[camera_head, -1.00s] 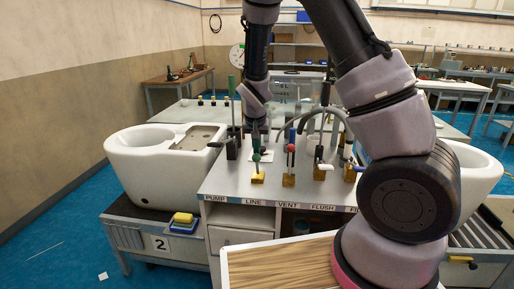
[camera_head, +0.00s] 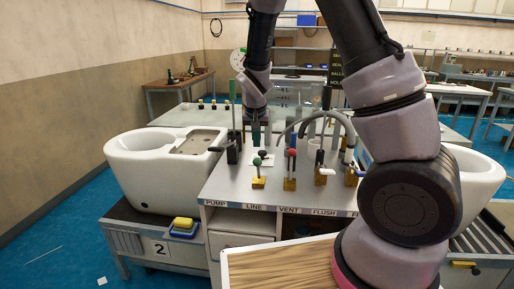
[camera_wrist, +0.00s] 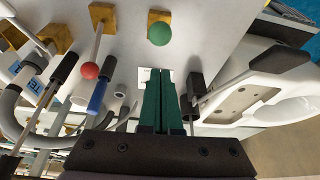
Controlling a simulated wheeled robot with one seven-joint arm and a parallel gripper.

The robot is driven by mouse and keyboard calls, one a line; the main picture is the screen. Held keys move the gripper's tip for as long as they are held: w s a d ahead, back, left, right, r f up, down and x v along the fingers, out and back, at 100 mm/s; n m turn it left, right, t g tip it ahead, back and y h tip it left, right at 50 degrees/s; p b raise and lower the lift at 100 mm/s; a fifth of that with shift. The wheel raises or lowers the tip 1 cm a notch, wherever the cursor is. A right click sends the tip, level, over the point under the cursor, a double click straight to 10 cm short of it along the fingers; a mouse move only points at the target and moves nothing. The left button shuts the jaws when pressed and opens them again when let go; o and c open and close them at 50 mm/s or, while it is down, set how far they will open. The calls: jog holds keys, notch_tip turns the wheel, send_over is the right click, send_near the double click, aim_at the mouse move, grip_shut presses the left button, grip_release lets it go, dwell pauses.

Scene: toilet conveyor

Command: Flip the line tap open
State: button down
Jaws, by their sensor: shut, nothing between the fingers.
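The LINE tap is a short lever with a green ball (camera_head: 257,161) on a yellow base (camera_head: 258,183), behind the LINE label (camera_head: 254,208) on the grey bench. In the head view its lever stands about upright. The green ball also shows at the top of the wrist view (camera_wrist: 159,33), with part of its yellow base beyond it. My gripper (camera_head: 256,144) hangs just behind and above the ball. Its dark green fingers are shut and empty, and the wrist view shows them together (camera_wrist: 163,95), apart from the ball.
Right of the tap stand a red-ball lever (camera_head: 291,153) and a white-handled lever (camera_head: 327,171). A tall green-handled lever (camera_head: 233,120) rises at the left. Grey curved pipes (camera_head: 335,116) stand behind. A white toilet bowl (camera_head: 150,160) sits left of the bench.

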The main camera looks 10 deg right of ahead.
jog(key=s+a+r, duration=0.1)
jog(key=s+r, duration=0.3)
jog(key=shift+s+r, duration=0.25)
jog(key=shift+r, duration=0.05)
